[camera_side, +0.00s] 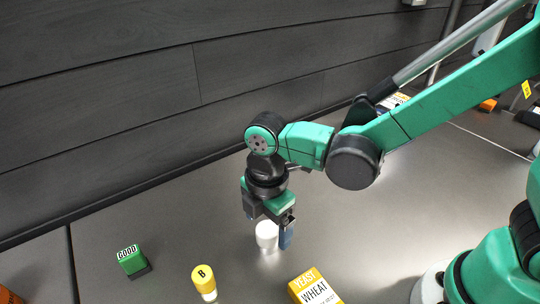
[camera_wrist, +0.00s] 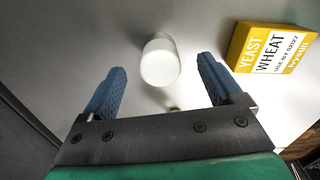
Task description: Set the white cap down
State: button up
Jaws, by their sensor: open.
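The white cap (camera_side: 266,236) is a small white cylinder that appears to stand upright on the grey worktop (camera_side: 180,230), under my gripper. It also shows in the wrist view (camera_wrist: 160,64), end face toward the camera. My gripper (camera_side: 270,226) points down over it and is open. In the wrist view the blue fingers of my gripper (camera_wrist: 162,72) are on either side of the cap, with a visible gap on each side. In the side view one blue finger is beside the cap at right; the other is mostly hidden.
A yellow-topped vial marked B (camera_side: 203,280) and a green GOOD block (camera_side: 131,260) stand to the left. A yellow and white yeast box (camera_side: 314,289) lies in front, at right in the wrist view (camera_wrist: 272,48). A dark plank wall (camera_side: 130,90) runs behind.

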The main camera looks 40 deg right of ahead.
aim_at(268, 227)
notch_tip(268, 227, up, 8)
jog(key=shift+d+r, duration=0.1)
jog(key=shift+r, duration=0.1)
jog(key=s+d+r+m+t, duration=0.1)
jog(key=d+m+t, duration=0.6)
jog(key=d+m, duration=0.7)
jog(key=m, duration=0.5)
jog(key=shift+s+d, duration=0.15)
jog(key=shift+d, duration=0.25)
